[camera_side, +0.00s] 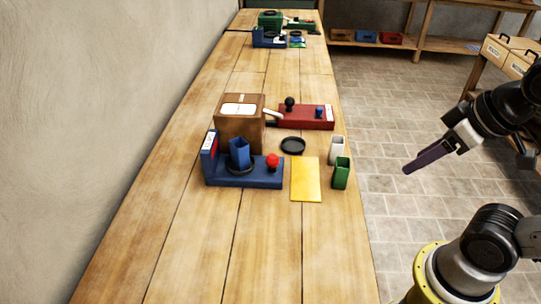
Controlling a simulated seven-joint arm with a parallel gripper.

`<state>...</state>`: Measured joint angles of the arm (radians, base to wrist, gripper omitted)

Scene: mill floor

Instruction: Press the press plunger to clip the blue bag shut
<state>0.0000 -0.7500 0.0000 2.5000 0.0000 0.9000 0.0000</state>
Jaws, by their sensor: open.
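A blue bag (239,151) stands upright in a dark ring on a blue base (258,178) with a raised back plate at its left. A red ball knob (272,161) stands on the same base, right of the bag. A red base (308,121) behind it carries a black ball knob (289,103) and a small blue piece (320,112). I cannot tell for sure which knob is the press plunger. My gripper (408,169) is open and empty, out over the floor right of the bench, well apart from the knobs and the bag. Its fingers overlap in this view.
A wooden box (240,130) stands behind the blue base. A black dish (293,145), a yellow sheet (306,187), a white bag (336,149) and a green bag (341,173) lie or stand to the right, near the bench edge. The bench's front is clear; a wall runs along its left.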

